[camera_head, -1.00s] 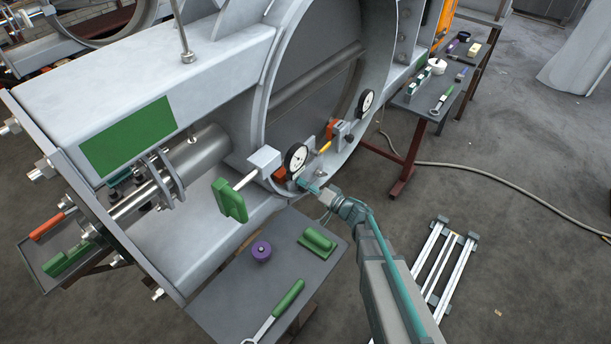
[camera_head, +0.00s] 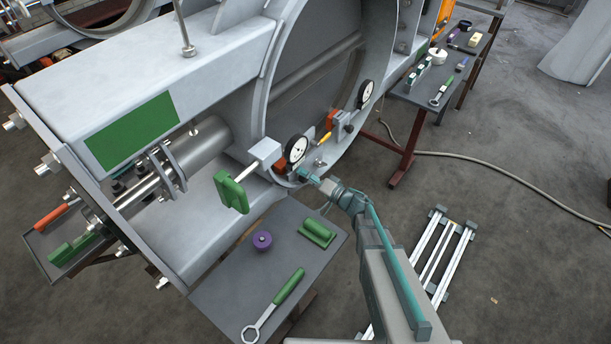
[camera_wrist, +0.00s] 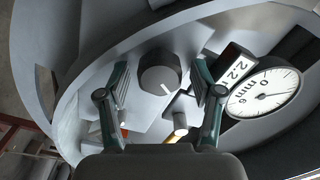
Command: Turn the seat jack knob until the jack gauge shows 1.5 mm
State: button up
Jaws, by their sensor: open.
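A dark round knob (camera_wrist: 160,72) with a white mark shows in the wrist view, in front of a pale metal plate. My gripper (camera_wrist: 160,78) is open, with one finger on each side of the knob in the picture. I cannot tell whether either finger touches it. A white dial gauge (camera_wrist: 263,92) marked "mm" sits to the right of the knob; its reading is too small to tell. In the head view my gripper (camera_head: 308,174) is at the ring's lower rim, just below a dial gauge (camera_head: 296,149). The knob cannot be made out there.
A second dial gauge (camera_head: 365,94) is farther along the ring (camera_head: 270,95). A green handle (camera_head: 230,192) sticks out left of my gripper. Below is a grey table (camera_head: 225,285) with a purple knob (camera_head: 262,241), a green block (camera_head: 317,233) and a green-handled wrench (camera_head: 275,302).

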jog(key=shift+v, duration=0.8)
jog(key=p+v, duration=0.1)
jog(key=v, duration=0.5)
jog(key=shift+p, duration=0.4)
